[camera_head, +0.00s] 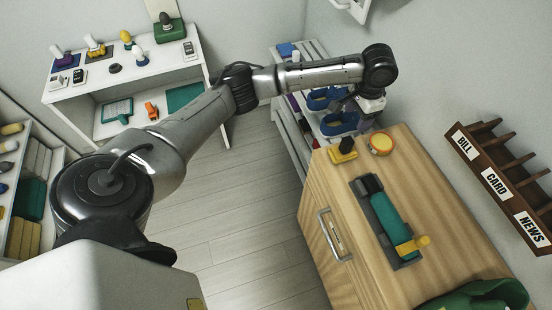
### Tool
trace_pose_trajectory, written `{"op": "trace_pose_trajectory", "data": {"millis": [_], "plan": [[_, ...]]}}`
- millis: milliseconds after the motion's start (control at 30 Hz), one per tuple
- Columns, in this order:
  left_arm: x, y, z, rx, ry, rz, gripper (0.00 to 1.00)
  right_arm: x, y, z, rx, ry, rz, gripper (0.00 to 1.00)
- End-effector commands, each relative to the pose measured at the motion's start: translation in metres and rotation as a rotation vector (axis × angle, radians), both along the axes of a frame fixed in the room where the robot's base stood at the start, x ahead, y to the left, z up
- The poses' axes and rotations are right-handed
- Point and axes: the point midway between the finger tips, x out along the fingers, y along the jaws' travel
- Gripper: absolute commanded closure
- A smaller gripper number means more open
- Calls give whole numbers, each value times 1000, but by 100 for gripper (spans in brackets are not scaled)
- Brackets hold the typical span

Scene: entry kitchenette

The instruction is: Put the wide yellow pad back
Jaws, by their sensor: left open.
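A small yellow pad-like block (342,156) with a black upper part lies on the wooden cabinet top (335,190), near its far left corner. It is the likeliest wide yellow pad, but I cannot tell for sure. Yellow slabs (24,238) also lie in the shelf at the left edge. My left arm reaches across from the left. My left gripper (352,108) is open, beyond the cabinet's far end and above the yellow block in the picture. Its fingertips are small and hard to make out against the blue items behind. My right gripper is out of view.
A round yellow and orange tin (380,144) stands beside the block. A dark holder with a teal roller (388,212) lies mid-cabinet. A rack (312,62) with blue items is behind. A white desk (122,70) with stamps stands back left. A letter rack (497,185) hangs right.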

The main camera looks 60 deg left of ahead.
Motion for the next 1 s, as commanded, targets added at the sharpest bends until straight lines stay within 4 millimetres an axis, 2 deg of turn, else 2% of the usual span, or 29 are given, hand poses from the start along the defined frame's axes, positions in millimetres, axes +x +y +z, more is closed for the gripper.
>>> {"op": "trace_pose_trajectory", "data": {"millis": [167, 267, 400, 500, 600, 767, 1000], "plan": [[-20, -43, -51, -9, -6, -111, 39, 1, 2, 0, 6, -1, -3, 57], [-46, -81, -91, -33, -30, -201, 39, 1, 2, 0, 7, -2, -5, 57], [-91, -130, -138, -85, -87, -295, 39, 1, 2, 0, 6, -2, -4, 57], [-127, -157, -161, -123, -134, -327, 39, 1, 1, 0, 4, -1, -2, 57], [-164, -175, -177, -157, -181, -329, 39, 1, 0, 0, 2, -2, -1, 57], [-223, -185, -191, -178, -251, -275, 39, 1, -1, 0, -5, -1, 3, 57], [-299, -165, -191, -116, -305, -145, 39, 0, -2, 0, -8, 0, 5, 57]]}}
